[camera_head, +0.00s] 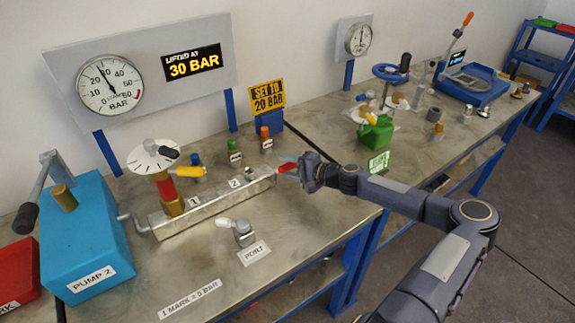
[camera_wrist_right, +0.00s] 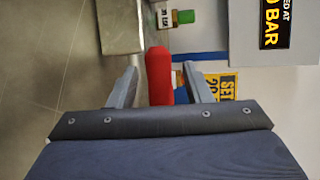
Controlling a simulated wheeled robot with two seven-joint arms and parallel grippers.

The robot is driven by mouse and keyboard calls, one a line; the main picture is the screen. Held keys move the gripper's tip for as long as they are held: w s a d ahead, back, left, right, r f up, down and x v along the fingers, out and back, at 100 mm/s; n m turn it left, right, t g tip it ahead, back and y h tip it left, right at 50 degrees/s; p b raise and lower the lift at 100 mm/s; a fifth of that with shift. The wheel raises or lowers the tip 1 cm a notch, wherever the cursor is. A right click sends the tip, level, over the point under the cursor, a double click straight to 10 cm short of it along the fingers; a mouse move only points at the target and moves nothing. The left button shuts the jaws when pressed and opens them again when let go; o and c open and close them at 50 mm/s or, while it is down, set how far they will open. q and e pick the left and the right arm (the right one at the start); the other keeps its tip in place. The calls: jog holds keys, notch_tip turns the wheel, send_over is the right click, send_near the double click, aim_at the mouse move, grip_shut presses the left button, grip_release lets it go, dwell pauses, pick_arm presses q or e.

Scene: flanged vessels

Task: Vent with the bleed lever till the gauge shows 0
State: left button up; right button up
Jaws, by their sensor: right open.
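A red-handled lever (camera_head: 288,168), which I take as the bleed lever, sits at the right end of the metal manifold block (camera_head: 215,205). My right gripper (camera_head: 298,171) is at this handle, with its jaws open. In the right wrist view the red handle (camera_wrist_right: 159,75) lies between the two spread fingers, with a gap on each side. The large round gauge (camera_head: 110,85) hangs on the grey panel at the left; its needle points up and slightly left, near the 30 mark. My left gripper is out of view.
A blue pump (camera_head: 85,235) stands left of the manifold. A white dial (camera_head: 153,157) and a yellow lever (camera_head: 190,173) rise at its left end. A yellow sign (camera_head: 267,97) stands behind.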

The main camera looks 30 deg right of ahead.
jog(key=shift+w+a, duration=0.1)
jog(key=shift+w, duration=0.1)
jog(key=shift+c, duration=0.4)
grip_shut()
jog(key=shift+f, duration=0.1)
